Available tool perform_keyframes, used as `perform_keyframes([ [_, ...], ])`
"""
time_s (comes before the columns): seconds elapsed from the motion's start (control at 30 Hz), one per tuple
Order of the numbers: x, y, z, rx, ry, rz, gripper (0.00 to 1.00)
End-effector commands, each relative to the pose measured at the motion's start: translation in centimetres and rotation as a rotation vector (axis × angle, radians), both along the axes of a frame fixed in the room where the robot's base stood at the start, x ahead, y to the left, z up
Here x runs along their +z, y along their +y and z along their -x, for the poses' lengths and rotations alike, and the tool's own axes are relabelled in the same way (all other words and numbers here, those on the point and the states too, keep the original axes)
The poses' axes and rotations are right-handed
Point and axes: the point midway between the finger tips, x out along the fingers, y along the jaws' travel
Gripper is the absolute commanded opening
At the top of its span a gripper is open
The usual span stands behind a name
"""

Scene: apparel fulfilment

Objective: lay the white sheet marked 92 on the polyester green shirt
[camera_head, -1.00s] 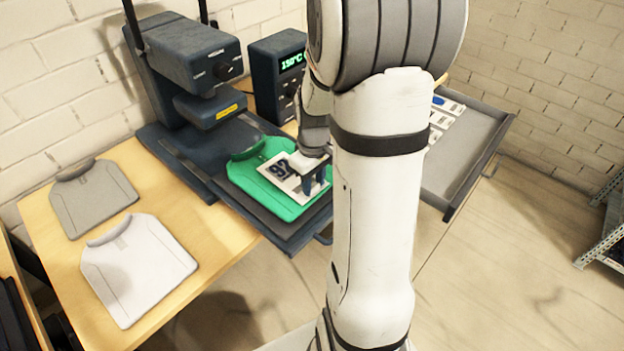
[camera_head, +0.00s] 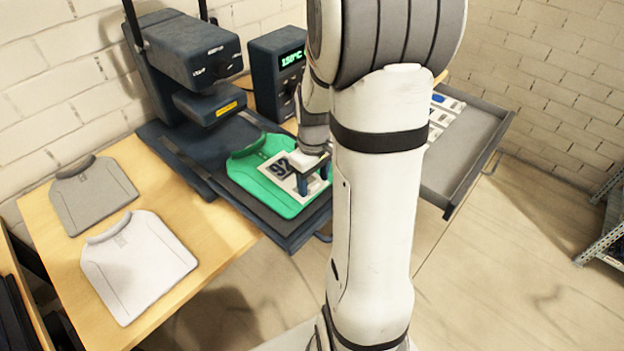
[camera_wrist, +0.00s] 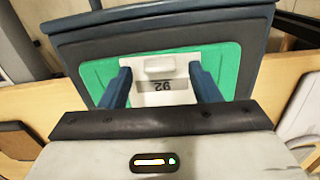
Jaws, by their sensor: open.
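The green shirt (camera_head: 250,172) lies flat on the dark lower plate of the heat press. The white sheet marked 92 (camera_head: 276,168) lies on the shirt, towards its right side in the head view. In the wrist view the sheet (camera_wrist: 158,99) lies on the green shirt (camera_wrist: 101,73), its number upside down, with a pale raised tab on it. My arm hides part of the sheet in the head view.
The press head (camera_head: 210,105) is raised behind the shirt. A control box (camera_head: 277,75) reads 150°C. A grey shirt (camera_head: 92,195) and a white shirt (camera_head: 138,265) lie on the table at left. An open drawer (camera_head: 462,150) with more sheets is at right.

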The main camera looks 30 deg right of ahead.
Motion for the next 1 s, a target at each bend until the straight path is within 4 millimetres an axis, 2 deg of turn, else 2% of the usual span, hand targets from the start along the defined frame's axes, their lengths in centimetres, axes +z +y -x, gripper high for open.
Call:
perform_keyframes([
  [0.17, 1.0, 0.0, -0.1, 0.000, -0.003, 0.001, 0.57],
  [0.53, 6.8, 0.0, 0.1, 0.000, -0.003, 0.001, 0.57],
  [0.8, 7.9, 0.1, 0.2, 0.000, 0.000, 0.000, 0.57],
  [0.9, 8.4, 0.8, 0.6, -0.011, -0.013, 0.004, 0.57],
  [1.0, 9.6, 2.7, 1.8, -0.043, -0.043, 0.011, 0.57],
])
